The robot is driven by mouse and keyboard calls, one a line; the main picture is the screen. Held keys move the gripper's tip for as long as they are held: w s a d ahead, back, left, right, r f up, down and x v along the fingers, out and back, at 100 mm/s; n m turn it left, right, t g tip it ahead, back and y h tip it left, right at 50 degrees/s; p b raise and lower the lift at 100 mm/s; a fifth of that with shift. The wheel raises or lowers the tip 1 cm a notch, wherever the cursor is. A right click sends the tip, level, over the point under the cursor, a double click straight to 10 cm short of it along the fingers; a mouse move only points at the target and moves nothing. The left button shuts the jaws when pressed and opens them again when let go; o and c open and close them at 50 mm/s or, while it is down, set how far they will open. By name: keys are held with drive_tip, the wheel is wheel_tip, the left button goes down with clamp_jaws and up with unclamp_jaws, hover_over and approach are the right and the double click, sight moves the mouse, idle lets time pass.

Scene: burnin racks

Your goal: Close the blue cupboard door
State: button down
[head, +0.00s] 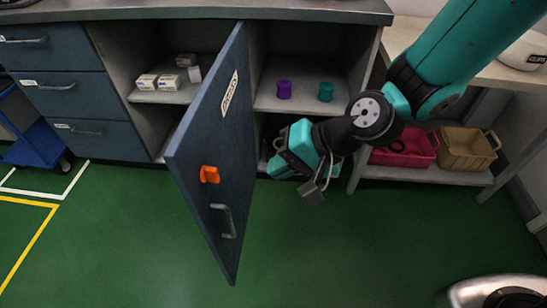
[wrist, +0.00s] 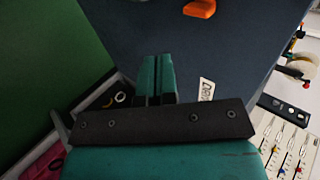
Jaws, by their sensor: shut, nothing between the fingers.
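The blue cupboard door (head: 205,140) stands open, swung out from the cabinet front. Its outer face, with a white label, an orange knob (head: 209,174) and a grey bar handle (head: 224,220), faces right. In the wrist view the door (wrist: 225,45) fills the upper right, with the orange knob (wrist: 199,8) at the top. My gripper (head: 274,168) is to the right of the door, on its outer-face side, in front of the lower open shelves. Its fingers (wrist: 155,78) are together and empty. I cannot tell whether they touch the door.
Small white boxes (head: 158,81) sit in the left compartment. A purple item (head: 284,89) and a teal item (head: 326,91) stand on the middle shelf. A red bin (head: 405,150) and a tan bin (head: 467,148) are at right. Green floor (head: 110,230) is clear left of the door.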

drive_tip(key=a+f, duration=0.4)
drive_tip(key=a, duration=0.5)
drive_tip(key=shift+w+f+b, duration=0.35)
drive_tip(key=shift+w+f, duration=0.05)
drive_tip(key=shift+a, duration=0.1)
